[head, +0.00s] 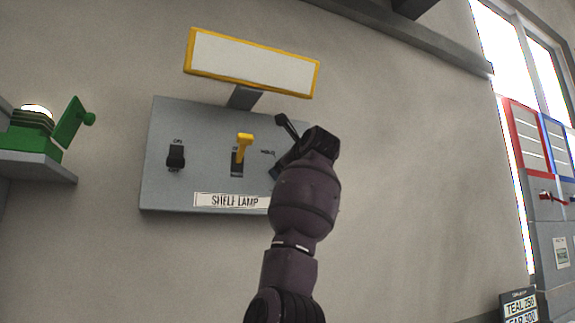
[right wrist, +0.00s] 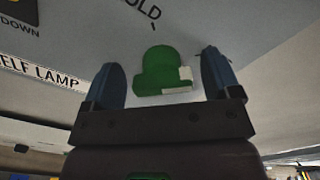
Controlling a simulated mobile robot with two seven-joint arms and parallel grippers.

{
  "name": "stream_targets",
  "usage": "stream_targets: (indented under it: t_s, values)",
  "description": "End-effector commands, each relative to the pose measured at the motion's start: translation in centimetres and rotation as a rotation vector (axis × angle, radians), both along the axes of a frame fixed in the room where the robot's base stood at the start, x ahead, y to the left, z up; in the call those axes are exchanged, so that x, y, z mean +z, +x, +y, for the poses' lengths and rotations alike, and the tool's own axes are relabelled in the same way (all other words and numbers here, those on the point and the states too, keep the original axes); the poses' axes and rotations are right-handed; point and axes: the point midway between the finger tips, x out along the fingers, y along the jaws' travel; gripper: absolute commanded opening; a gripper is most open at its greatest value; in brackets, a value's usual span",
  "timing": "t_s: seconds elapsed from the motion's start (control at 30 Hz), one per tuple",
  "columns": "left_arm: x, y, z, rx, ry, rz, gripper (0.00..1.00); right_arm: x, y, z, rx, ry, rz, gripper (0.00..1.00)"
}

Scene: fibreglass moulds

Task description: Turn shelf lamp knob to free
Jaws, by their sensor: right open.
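The grey panel (head: 190,120) on the wall carries a "SHELF LAMP" label (head: 230,201). In the right wrist view a green knob (right wrist: 158,72), with a white patch at its lower right, lies below a partly cut-off word ending "OLD" and its tick mark. My right gripper (right wrist: 162,66) is open, with one blue finger on each side of the knob and visible gaps between. In the head view my right arm and gripper (head: 285,160) cover the panel's right part, so the knob is hidden there. My left gripper is not in view.
A black switch (head: 176,157) and a yellow lever (head: 243,148) are left of my right gripper on the panel. A yellow-framed blank sign (head: 250,65) juts above. A green device (head: 45,130) stands on a shelf at left. Red and blue framed boards (head: 525,140) hang at right.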

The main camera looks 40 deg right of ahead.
Motion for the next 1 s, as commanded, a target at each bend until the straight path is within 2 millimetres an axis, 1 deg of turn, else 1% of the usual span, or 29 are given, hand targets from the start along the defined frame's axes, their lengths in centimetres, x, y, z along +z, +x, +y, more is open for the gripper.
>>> stream_targets:
  t_s: [0.17,0.27,0.37,0.6,0.7,0.83,1.0]
  values:
    - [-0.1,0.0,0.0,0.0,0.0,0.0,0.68,0.1,-0.3,0.1,0.0,-0.001,-0.003,0.83]
    - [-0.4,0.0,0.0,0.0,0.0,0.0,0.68,0.0,-1.0,0.3,-0.001,-0.002,-0.003,0.83]
    - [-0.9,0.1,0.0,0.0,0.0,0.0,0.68,-0.1,-2.4,0.7,0.0,-0.002,-0.005,0.83]
    - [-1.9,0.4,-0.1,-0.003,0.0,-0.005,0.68,-0.1,-6.6,2.1,0.0,-0.001,-0.004,0.83]
    - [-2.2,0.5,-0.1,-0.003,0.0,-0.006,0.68,-0.1,-8.1,2.6,0.0,-0.001,-0.004,0.83]
    - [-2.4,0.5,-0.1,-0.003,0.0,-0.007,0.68,0.0,-9.4,3.0,0.0,-0.001,-0.001,0.83]
    - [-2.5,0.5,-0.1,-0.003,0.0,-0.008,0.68,0.0,-10.3,3.3,0.001,0.0,-0.001,0.83]
